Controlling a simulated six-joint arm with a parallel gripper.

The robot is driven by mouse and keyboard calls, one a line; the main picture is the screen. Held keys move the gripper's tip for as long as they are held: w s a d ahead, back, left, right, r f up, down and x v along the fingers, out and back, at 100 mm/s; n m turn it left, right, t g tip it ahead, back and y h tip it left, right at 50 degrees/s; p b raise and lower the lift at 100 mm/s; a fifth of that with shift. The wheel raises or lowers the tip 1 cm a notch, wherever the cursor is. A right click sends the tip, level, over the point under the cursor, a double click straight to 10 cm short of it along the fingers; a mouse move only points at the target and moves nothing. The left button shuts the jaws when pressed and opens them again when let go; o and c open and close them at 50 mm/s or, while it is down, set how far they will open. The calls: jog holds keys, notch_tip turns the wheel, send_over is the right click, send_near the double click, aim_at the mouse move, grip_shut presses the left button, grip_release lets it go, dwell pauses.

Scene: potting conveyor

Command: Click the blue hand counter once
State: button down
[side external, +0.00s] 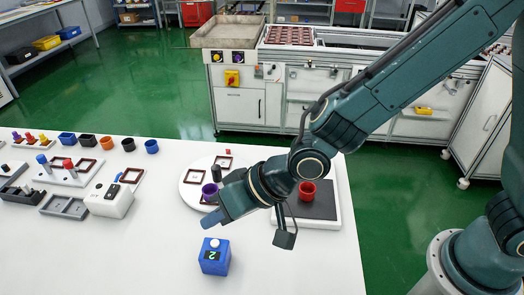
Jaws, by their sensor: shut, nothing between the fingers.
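The blue hand counter (213,262) is a small blue box on the front part of the white table. A pale round button (214,243) sits on its top, and its front display shows a green "2". My gripper (206,224) is shut and empty. In the picture its tip lies just above the counter's button, with a gap between them. I cannot tell the exact height or depth of that gap from this one view.
Trays and small pots stand at the left. The table around the counter (130,262) is clear.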

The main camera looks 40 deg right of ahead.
jog(key=shift+f, duration=2)
jog(key=shift+f, duration=0.8)
dwell(1.5)
jog(key=shift+r, duration=0.85)
dwell(0.4)
jog(key=shift+r, duration=2.5)
